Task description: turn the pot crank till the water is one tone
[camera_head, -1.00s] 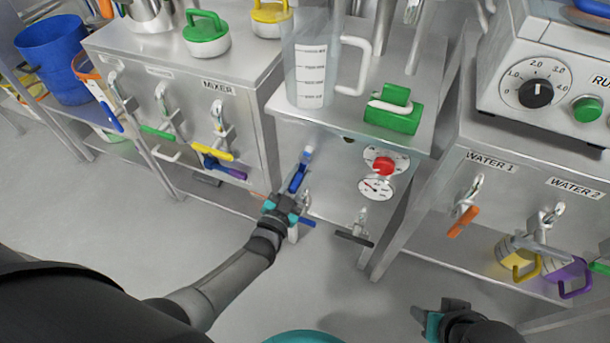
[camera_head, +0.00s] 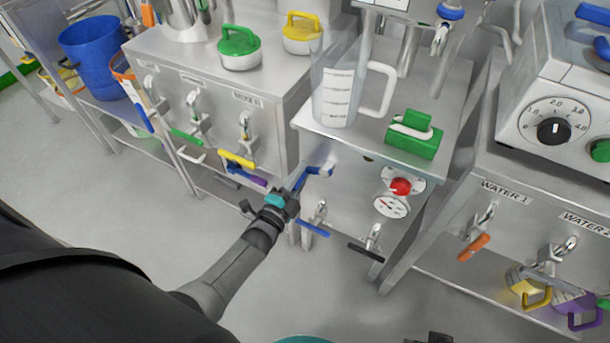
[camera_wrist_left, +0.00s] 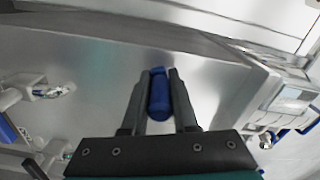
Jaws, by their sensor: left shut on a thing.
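The blue crank (camera_head: 312,171) sticks out of the front panel of the middle steel cabinet (camera_head: 350,205), at its upper left. Its arm points left and slightly down from a pale hub. My left gripper (camera_head: 293,190) is shut on the crank's blue grip, which shows between the two fingers in the left wrist view (camera_wrist_left: 159,98). A clear graduated jug (camera_head: 338,95) stands on top of this cabinet. I cannot make out any water or its tone. Only a dark sliver, apparently of my right gripper (camera_head: 430,338), shows at the bottom edge.
Below the crank are a blue-handled tap (camera_head: 313,228) and a black-handled tap (camera_head: 365,250). A red knob (camera_head: 401,186) and gauge (camera_head: 391,206) are to the right. The mixer cabinet (camera_head: 275,145) with lever taps is close on the left. Floor is clear in front.

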